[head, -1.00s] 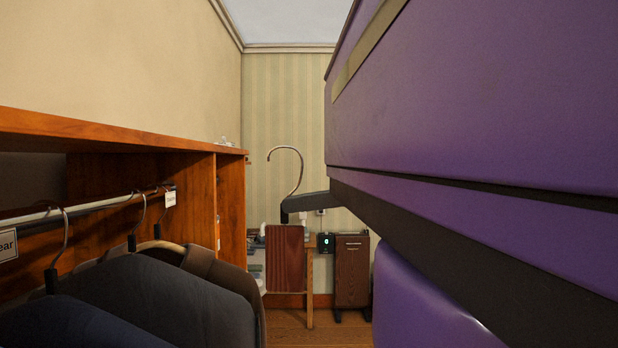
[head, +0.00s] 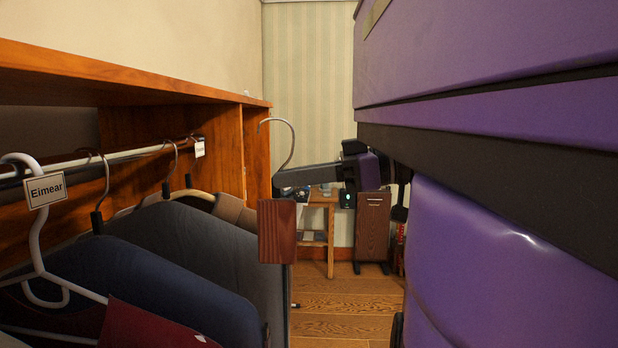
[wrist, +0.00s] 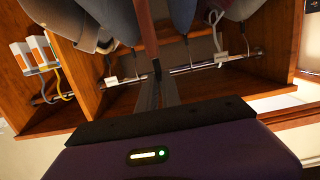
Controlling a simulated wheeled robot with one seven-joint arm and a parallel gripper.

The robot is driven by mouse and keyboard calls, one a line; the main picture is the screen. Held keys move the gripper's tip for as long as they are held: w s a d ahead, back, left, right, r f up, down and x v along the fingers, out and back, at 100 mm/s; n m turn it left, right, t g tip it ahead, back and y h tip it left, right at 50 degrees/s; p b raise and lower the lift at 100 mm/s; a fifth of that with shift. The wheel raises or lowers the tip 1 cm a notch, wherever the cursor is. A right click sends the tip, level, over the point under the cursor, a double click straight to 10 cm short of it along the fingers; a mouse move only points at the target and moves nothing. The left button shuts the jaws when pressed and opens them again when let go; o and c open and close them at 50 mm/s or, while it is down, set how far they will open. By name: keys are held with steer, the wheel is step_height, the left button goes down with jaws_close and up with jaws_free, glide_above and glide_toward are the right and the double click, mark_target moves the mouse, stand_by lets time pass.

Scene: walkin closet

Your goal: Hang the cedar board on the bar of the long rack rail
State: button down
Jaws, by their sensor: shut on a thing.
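The cedar board (head: 277,232) is a reddish-brown slab with a curved metal hook (head: 293,140) rising above it. My gripper (head: 283,179) is shut on the board's neck, below the hook, and holds it upright in the air. The long rack rail's bar (head: 130,155) runs under the wooden shelf at the left. The board and hook are apart from it, to its right. In the wrist view the board (wrist: 145,28) extends up from my fingertips (wrist: 157,75), and the bar (wrist: 210,63) shows behind. The hook is hard to make out there.
Dark garments (head: 170,265) hang from the bar on hangers. A white hanger (head: 38,235) beside the "Eimear" tag (head: 45,190) is nearest. Another tag (head: 199,149) hangs near the bar's far end. A wooden side panel (head: 257,150) closes the rack. A small table (head: 320,198) stands at the back.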

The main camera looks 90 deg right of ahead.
steer(key=w+d+f+b, duration=0.1)
steer(key=w+f+b, duration=0.2)
steer(key=w, duration=2.1)
steer(key=shift+w+d, duration=0.2)
steer(key=shift+w, duration=0.15)
stand_by(0.5)
steer(key=c, duration=1.5)
jaws_free()
steer(key=shift+o, duration=0.2)
steer(key=s+r, duration=0.1)
steer(key=s, duration=0.6)
steer(key=shift+s+a+b, duration=0.2)
steer(key=shift+s+b, duration=0.15)
steer(key=shift+b, duration=0.1)
